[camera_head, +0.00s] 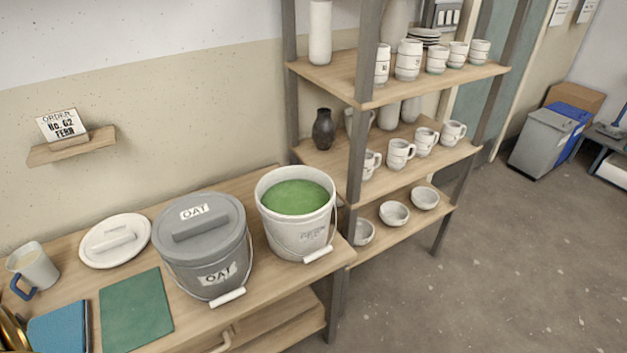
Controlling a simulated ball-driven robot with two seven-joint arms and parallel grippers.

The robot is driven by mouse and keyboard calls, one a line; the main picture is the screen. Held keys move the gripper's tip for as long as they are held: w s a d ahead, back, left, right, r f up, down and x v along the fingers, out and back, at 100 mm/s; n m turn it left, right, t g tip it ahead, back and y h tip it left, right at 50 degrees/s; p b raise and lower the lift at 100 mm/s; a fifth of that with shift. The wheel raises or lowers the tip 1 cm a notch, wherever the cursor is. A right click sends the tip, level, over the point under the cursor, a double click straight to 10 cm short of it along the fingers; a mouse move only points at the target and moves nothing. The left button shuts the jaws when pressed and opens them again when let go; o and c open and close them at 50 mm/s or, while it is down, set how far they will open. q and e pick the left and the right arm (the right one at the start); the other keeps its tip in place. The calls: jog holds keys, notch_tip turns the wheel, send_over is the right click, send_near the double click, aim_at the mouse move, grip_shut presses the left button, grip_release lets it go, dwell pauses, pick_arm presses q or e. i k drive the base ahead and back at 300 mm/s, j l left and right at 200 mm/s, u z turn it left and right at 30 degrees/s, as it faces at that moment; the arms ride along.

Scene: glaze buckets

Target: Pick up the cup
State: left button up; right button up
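A pale grey mug (33,267) with a blue handle stands upright at the left end of the wooden workbench (222,318). Several white handleless cups (408,60) stand on the upper shelf at the right. Several white mugs with handles (401,154) stand in a row on the shelf below. I cannot tell from the picture which one the task's cup is. Neither of my grippers shows in this view.
A grey lidded bucket (204,251) marked OAT and an open white bucket (291,239) of green glaze stand on the bench. A white lid (115,240), green board (136,309) and blue book (60,327) lie near the mug. White bowls (394,213) sit on the lowest visible shelf.

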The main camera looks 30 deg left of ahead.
aim_at(479, 50)
jog(key=i+l+z, duration=0.55)
jog(key=i, duration=0.3)
jog(key=i+l, duration=0.15)
jog(key=i, duration=0.7)
jog(key=i+l+z, duration=0.1)
jog(key=i, duration=0.8)
jog(key=i+u, duration=0.35)
jog(key=i+l+u, duration=0.25)
jog(key=i+u, duration=0.15)
jog(key=i, duration=0.15)
